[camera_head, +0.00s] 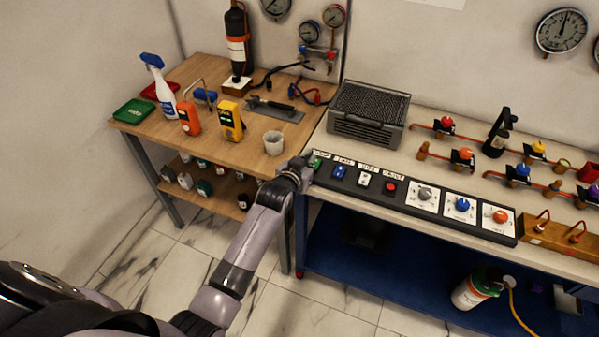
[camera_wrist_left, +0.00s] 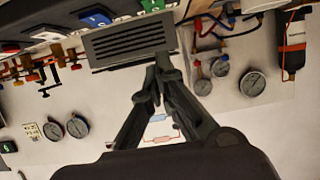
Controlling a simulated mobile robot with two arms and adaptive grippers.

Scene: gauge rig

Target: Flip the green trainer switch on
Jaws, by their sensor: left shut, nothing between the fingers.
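The green switch (camera_head: 316,162) is at the left end of the black trainer panel (camera_head: 400,208) on the right bench, partly hidden by my gripper. My left gripper (camera_head: 304,169) is at that end of the panel, right beside the green switch; I cannot tell whether they touch. In the left wrist view, which looks upside down, the gripper (camera_wrist_left: 163,62) is shut with nothing between its fingers. The green switch (camera_wrist_left: 153,5) shows there at the top edge, beyond the fingertips, cut by the frame. Its on or off position is unclear. My right gripper is not in view.
A grey vented box (camera_head: 368,112) stands behind the panel.

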